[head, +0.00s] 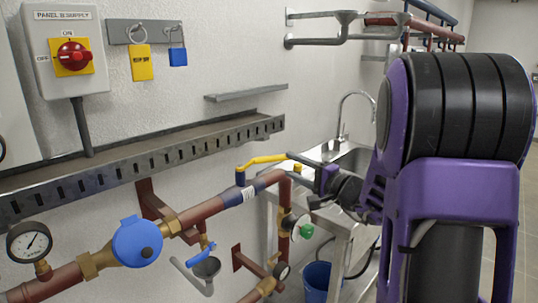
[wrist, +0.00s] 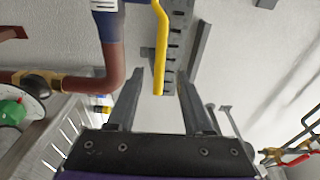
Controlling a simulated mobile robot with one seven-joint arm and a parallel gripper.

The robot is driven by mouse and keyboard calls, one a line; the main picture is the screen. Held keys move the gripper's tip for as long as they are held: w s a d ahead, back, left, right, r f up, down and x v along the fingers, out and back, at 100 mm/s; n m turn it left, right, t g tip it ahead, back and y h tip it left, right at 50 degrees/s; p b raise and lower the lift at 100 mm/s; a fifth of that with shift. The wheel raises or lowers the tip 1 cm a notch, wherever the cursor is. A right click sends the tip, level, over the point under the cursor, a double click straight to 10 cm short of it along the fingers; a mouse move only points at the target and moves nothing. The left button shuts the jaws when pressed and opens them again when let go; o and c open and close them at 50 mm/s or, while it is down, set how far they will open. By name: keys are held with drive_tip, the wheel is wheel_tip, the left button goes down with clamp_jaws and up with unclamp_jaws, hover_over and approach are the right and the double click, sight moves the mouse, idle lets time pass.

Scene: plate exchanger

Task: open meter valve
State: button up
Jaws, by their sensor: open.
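The valve has a yellow lever (head: 262,160) on a blue valve body (head: 240,178), on the red-brown pipe just right of the blue round meter (head: 137,242). The lever reaches right from the valve body, above the pipe. My gripper (head: 294,167) is open at the lever's right end. In the wrist view, the yellow lever (wrist: 161,45) runs down from the top, and its end shows between the two spread fingers of my gripper (wrist: 159,74). I cannot tell whether either finger touches it.
A slotted metal cable tray (head: 150,163) runs along the wall above the pipe. A pressure gauge (head: 30,242) stands at the left. The red pipe (wrist: 85,84) bends close to my gripper. A sink (head: 352,160) stands behind, with a green-handled valve (head: 306,230) lower down.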

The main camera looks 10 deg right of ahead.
sight(266, 161)
drive_tip(key=p+x, duration=0.1)
drive_tip(key=x, duration=0.9)
drive_tip(key=shift+w, duration=0.2)
clamp_jaws()
idle(1.0)
